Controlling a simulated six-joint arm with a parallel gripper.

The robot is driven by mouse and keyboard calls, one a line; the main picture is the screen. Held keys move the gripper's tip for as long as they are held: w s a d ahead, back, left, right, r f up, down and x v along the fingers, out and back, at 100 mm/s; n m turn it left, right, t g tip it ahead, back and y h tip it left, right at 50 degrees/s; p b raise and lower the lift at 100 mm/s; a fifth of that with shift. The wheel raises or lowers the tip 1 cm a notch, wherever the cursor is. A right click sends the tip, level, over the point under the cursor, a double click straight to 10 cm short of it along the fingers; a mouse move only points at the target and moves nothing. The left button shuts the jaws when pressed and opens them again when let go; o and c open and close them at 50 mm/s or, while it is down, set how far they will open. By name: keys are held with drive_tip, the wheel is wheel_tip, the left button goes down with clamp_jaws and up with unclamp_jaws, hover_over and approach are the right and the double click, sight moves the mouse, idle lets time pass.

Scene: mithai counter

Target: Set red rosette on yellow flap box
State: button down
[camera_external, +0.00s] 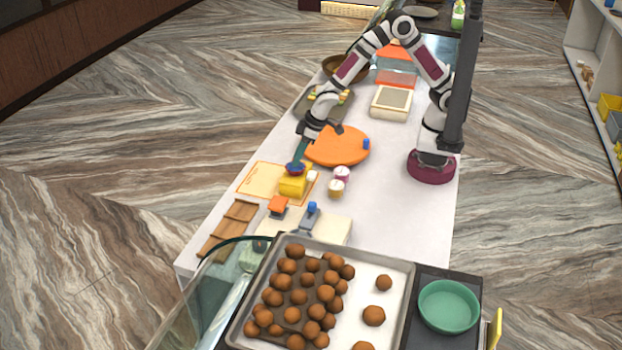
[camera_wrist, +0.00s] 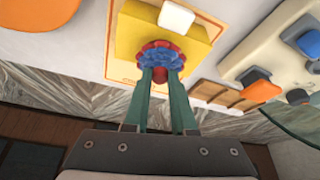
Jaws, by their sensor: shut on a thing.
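The rosette (camera_wrist: 160,55), red and blue, is between the teal fingertips of my gripper (camera_wrist: 160,72) in the wrist view. My gripper (camera_external: 299,156) is shut on it. In the external view the rosette (camera_external: 295,168) shows at the top of the yellow box (camera_external: 292,187). The yellow box (camera_wrist: 136,36) lies behind the rosette in the wrist view, on an orange-edged mat (camera_external: 258,180). I cannot tell whether the rosette touches the box. The fingers hide part of the rosette.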

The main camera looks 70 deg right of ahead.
drive_tip(key=c, duration=0.7)
unclamp_jaws()
drive_tip(key=shift+f, duration=0.15)
drive_tip(key=shift+c, duration=0.2)
drive_tip(key=v, duration=1.2)
drive_tip(key=s+d+r+m+g+h, duration=0.1)
drive_tip(key=s+d+m, duration=0.2)
drive_tip(key=s+d, duration=0.4)
drive_tip(key=s+d+r+m+g, duration=0.2)
drive_tip(key=s+d, duration=0.3)
drive_tip(key=d, duration=0.4)
drive_tip(key=s+d+f+m+g+y, duration=0.1)
drive_tip(key=s+m, duration=0.3)
drive_tip(key=s, duration=0.7)
drive_tip(key=shift+d+g, duration=0.3)
drive_tip(key=shift+d, duration=0.15)
drive_tip(key=shift+s, duration=0.1)
